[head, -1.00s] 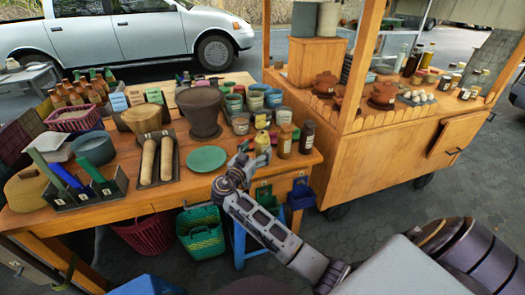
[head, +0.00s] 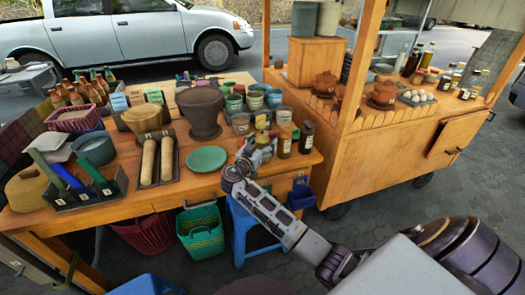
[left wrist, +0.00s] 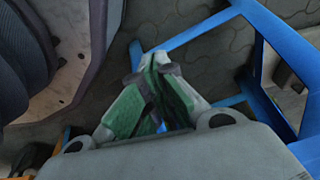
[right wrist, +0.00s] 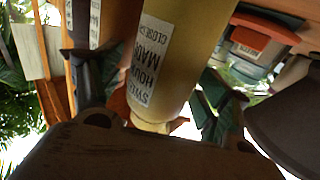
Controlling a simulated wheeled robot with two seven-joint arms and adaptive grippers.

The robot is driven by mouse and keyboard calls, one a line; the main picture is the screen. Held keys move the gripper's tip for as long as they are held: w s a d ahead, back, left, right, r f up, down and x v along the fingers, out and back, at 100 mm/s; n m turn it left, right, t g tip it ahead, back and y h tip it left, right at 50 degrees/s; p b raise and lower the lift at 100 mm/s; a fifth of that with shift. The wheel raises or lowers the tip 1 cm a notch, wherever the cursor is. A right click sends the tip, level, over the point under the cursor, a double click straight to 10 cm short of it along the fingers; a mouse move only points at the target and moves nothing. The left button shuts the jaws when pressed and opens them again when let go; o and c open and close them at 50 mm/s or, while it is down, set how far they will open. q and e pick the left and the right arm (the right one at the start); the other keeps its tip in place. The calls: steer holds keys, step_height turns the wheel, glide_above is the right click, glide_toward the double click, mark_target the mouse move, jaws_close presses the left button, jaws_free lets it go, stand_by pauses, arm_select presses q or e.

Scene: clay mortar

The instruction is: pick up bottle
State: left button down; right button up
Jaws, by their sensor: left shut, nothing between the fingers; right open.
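A yellow bottle with a white label (right wrist: 180,60) stands at the table's front edge. It also shows in the head view (head: 262,138), partly hidden by my right gripper (head: 253,153). In the right wrist view my right gripper (right wrist: 152,100) is open, with one finger on each side of the yellow bottle; I cannot tell whether they touch it. Brown bottles (head: 285,140) and a dark bottle (head: 307,137) stand just right of it. My left gripper (left wrist: 158,85) is shut and empty in the left wrist view; the head view does not show it.
The wooden table (head: 235,180) holds a green plate (head: 207,158), a dark mortar (head: 201,110) and several jars behind the bottles. A blue stool (head: 240,225) and green basket (head: 201,235) stand below. The wooden cart (head: 400,150) is at the right.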

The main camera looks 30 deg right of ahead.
arm_select(q)
steer(key=shift+w+r, duration=0.1)
steer(key=shift+w, duration=0.05)
arm_select(e)
steer(key=shift+c, duration=1.1)
steer(key=c, duration=0.5)
steer(key=shift+r, duration=0.1)
steer(key=c, duration=0.5)
arm_select(q)
steer(key=shift+s, duration=0.6)
arm_select(e)
steer(key=shift+o, duration=0.2)
arm_select(q)
steer(key=shift+f, duration=0.2)
arm_select(e)
steer(key=shift+r, duration=0.1)
